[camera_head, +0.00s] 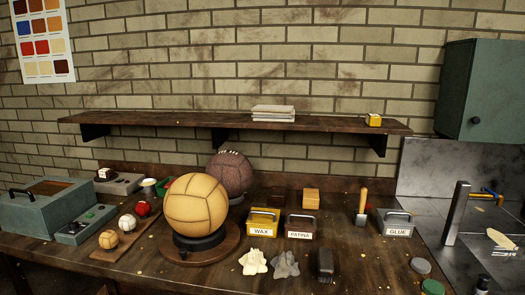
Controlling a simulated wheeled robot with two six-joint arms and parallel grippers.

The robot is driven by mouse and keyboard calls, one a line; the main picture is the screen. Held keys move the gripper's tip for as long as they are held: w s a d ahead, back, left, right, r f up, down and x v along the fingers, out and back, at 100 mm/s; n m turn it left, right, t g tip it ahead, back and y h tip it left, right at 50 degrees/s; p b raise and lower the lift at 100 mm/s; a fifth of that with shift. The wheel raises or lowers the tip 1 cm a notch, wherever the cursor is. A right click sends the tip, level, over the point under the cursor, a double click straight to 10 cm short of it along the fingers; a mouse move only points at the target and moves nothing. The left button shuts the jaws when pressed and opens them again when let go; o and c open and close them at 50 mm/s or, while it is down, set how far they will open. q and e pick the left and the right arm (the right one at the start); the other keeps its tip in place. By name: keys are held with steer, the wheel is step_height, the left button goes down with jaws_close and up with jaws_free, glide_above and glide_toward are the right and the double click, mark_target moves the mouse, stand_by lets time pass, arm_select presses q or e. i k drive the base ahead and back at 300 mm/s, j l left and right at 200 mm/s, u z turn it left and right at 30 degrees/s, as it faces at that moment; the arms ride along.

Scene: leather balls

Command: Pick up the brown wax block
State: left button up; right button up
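Behind the yellow tin labelled WAX (263,222) sits a small dark brown block (279,196), low against the dark bench and hard to make out. It looks like the brown wax block, though its material is too small to tell. Neither of my grippers shows in the head view.
A tan ball (195,199) on a dark stand and a brown ball (231,172) stand left of the tins. A dark brush (325,264) and two crumpled cloths lie in front. A GLUE tin (396,223) is at right. A wall shelf (230,121) runs above.

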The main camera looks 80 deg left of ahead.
mark_target(105, 173)
steer(key=u, duration=3.1)
